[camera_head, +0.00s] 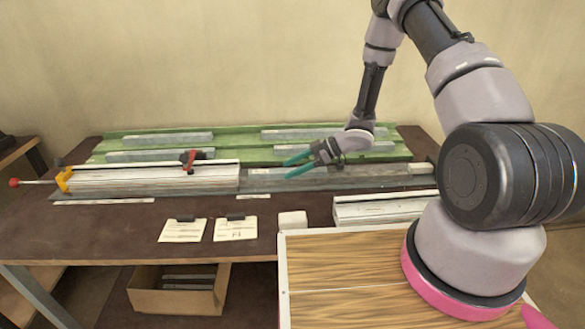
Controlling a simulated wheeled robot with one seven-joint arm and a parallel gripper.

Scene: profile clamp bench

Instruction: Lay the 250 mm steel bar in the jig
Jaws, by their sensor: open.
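Several grey bars lie in two rows on the green rack (238,145) at the back of the bench; one is the back-left bar (160,138), another the front-left bar (155,155). I cannot tell which is the 250 mm steel one. The jig, a long pale fixture (150,180), runs along the bench in front of the rack, with a yellow end piece (63,180) and a red clamp (190,158). My gripper (293,164), with teal fingers, is open and appears empty. It points left over the right part of the fixture, partly hiding the rack behind.
Two paper cards (183,231) with dark clips lie in front of the jig, beside a small white block (292,220). A pale channel (380,207) lies at the right. A cardboard box (178,290) with dark bars stands below. The bench's front left is clear.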

